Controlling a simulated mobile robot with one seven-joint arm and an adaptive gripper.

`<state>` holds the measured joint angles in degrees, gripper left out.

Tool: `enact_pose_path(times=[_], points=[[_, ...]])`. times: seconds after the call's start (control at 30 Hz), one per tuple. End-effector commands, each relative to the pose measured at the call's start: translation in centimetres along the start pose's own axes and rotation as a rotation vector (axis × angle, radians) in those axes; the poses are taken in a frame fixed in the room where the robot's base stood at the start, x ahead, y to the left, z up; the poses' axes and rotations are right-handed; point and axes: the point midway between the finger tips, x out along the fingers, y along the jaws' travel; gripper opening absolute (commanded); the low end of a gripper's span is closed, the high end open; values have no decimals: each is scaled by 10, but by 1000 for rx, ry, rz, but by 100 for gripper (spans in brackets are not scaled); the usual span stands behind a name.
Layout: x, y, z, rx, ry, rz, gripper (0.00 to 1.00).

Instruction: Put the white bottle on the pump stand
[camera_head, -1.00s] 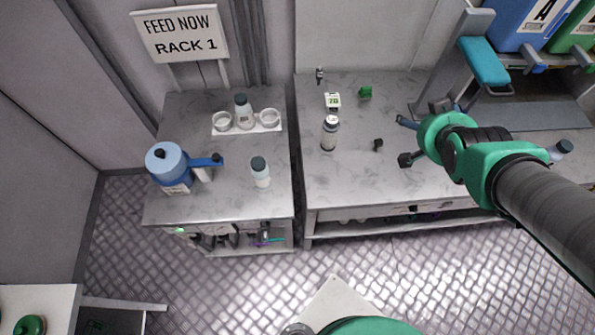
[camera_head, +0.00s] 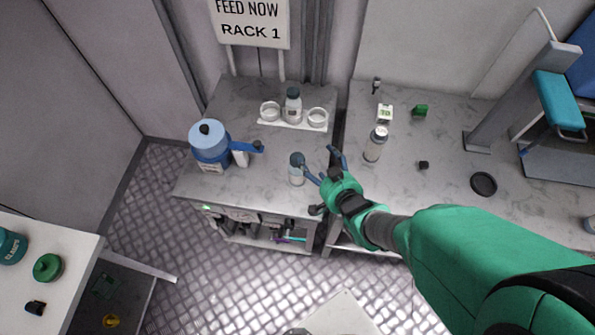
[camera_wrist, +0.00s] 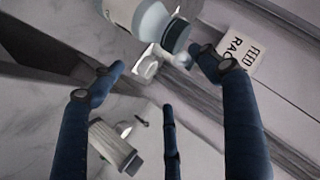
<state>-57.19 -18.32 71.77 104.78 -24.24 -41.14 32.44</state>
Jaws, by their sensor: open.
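A white bottle with a dark grey-blue cap (camera_head: 297,172) stands upright on the left table, close to my gripper. A similar capped bottle (camera_head: 292,106) stands in the middle of a white holder (camera_head: 268,122) with an empty ring on each side. Which of these is the pump stand, the holder or something else, I cannot tell. My gripper (camera_head: 324,164) is open and empty, its fingers just right of the near bottle. In the wrist view a capped bottle (camera_wrist: 140,14) is at the top, beyond the spread fingers (camera_wrist: 162,80) and not between them.
A blue-lidded pump-like vessel (camera_head: 209,147) stands at the left of the table. On the right table are a third bottle (camera_head: 375,144), a small green block (camera_head: 420,110), a white box (camera_head: 385,112) and a dark disc (camera_head: 483,184). A gap separates the two tables.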

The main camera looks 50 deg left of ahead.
Motion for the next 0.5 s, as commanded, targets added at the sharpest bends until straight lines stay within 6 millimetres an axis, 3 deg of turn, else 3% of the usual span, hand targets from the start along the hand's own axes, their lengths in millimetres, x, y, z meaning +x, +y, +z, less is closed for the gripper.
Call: enact_pose_path(times=[0.23,0.5], points=[[11,-25,31,1,-6,-68,76],[17,-21,25,-150,24,-124,76]])
